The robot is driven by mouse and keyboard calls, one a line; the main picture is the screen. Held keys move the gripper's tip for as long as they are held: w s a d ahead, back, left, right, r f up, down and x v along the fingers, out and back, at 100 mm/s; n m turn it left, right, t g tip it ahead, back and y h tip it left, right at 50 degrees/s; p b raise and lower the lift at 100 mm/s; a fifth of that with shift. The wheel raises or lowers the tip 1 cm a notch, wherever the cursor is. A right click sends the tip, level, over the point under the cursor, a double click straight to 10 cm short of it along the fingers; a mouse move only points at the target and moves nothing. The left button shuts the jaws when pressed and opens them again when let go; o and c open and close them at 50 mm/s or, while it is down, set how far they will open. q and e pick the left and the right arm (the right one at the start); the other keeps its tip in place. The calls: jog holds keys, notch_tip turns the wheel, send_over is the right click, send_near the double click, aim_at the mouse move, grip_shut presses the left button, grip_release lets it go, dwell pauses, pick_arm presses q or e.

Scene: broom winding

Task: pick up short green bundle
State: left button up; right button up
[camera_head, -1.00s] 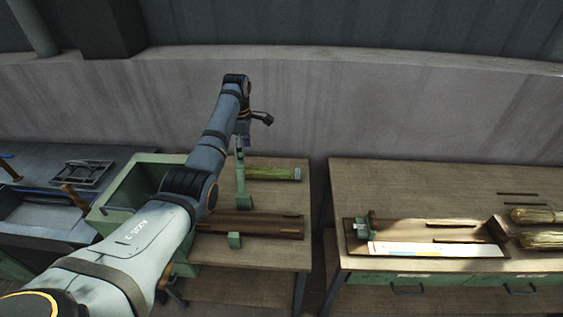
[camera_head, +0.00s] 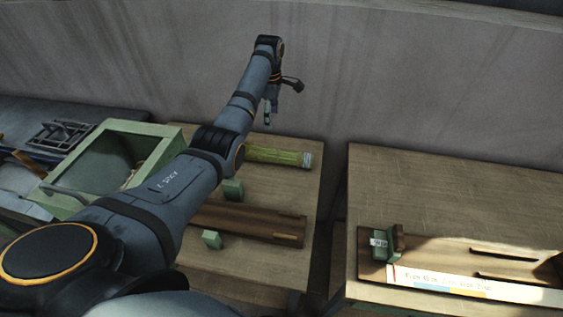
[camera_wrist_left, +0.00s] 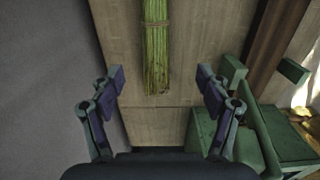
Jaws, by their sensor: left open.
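The short green bundle (camera_head: 280,157) lies flat on the left wooden table, towards its back edge, with a pale band near its right end. In the left wrist view the bundle (camera_wrist_left: 157,45) runs down from the top edge, and its loose end stops just short of the space between the fingers. My left gripper (camera_head: 268,116) is above the table near the bundle. In the left wrist view the left gripper (camera_wrist_left: 160,90) is open and empty, with one finger on each side of the bundle's line. My right gripper is out of view.
A dark wooden fixture (camera_head: 250,224) with green blocks (camera_head: 233,190) lies in front of the bundle. A green open box (camera_head: 80,205) stands at the left. A second table (camera_head: 450,190) with a measuring board (camera_head: 470,285) is at the right, across a gap.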

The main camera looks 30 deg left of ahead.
pick_arm(q)
jog(key=b, duration=0.7)
send_over(273, 151)
jog(key=f, duration=0.9)
jog(key=shift+w+d+f, duration=0.15)
jog(key=shift+d+f, duration=0.1)
jog(key=shift+f, duration=0.1)
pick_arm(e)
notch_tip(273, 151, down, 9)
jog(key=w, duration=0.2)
pick_arm(q)
notch_tip(273, 151, down, 4)
jog(key=shift+a+f, duration=0.15)
jog(key=shift+f, duration=1.45)
jog(key=shift+a+f, duration=0.1)
jog(key=shift+f, duration=1.45)
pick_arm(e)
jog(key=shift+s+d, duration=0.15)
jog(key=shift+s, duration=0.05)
pick_arm(q)
jog(key=shift+r, duration=0.1)
jog(key=shift+c, duration=0.4)
jog(key=c, duration=1.2)
